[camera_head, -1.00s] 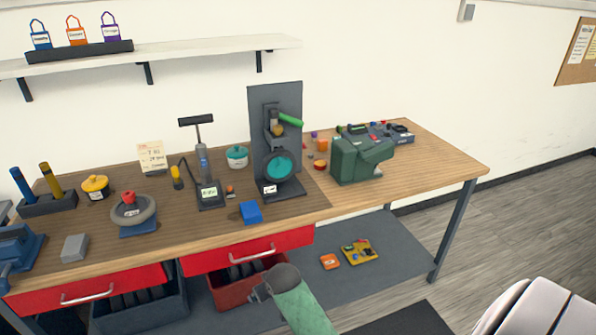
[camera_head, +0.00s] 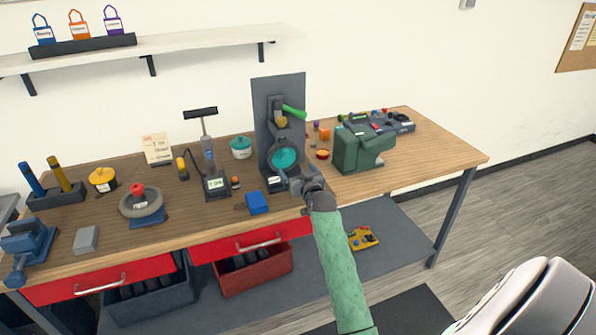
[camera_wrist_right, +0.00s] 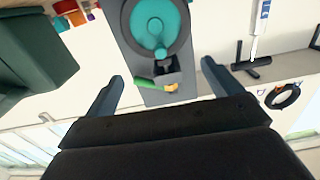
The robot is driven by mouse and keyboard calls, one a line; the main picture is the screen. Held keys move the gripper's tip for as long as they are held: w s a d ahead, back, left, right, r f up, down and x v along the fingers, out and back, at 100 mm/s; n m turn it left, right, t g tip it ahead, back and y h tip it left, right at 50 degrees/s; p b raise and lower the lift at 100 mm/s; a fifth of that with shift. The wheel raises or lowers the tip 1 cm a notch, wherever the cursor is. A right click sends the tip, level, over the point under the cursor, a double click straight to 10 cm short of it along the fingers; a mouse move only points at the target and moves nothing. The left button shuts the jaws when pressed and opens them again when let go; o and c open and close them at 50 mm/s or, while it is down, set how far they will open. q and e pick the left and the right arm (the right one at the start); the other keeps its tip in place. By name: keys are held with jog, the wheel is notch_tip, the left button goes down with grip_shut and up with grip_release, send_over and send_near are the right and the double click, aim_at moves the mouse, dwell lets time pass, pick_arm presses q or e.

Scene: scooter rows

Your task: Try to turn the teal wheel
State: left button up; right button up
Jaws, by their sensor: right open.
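The teal wheel (camera_head: 285,158) is a round disc in a dark ring, low on the front of an upright grey panel (camera_head: 268,98) on the bench. In the right wrist view the teal wheel (camera_wrist_right: 150,27) shows large at the top centre, with a small knob on it. My right gripper (camera_head: 297,182) is open, just in front of and below the wheel. In the wrist view its two fingers (camera_wrist_right: 162,75) are spread with nothing held between them, and the wheel lies beyond them. My left gripper is not in view.
A green handle (camera_head: 293,113) sticks out above the wheel. A dark green machine (camera_head: 362,150) stands to the right, a blue block (camera_head: 257,203) and a pump (camera_head: 211,165) to the left. The bench's right end (camera_head: 440,150) is clear.

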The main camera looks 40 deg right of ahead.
aim_at(287, 154)
jog(key=shift+r+b+x, duration=0.15)
jog(key=shift+b+x, duration=0.6)
jog(key=shift+x, duration=1.05)
jog(key=shift+r+b+x, duration=0.15)
jog(key=shift+b+x, duration=0.6)
jog(key=shift+x, duration=1.05)
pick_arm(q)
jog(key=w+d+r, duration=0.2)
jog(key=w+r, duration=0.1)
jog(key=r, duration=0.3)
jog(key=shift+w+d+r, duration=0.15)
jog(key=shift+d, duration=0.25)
pick_arm(e)
jog(key=shift+x, duration=1.7)
jog(key=shift+r, duration=0.15)
jog(key=c, duration=1.8)
jog(key=shift+c, duration=0.7)
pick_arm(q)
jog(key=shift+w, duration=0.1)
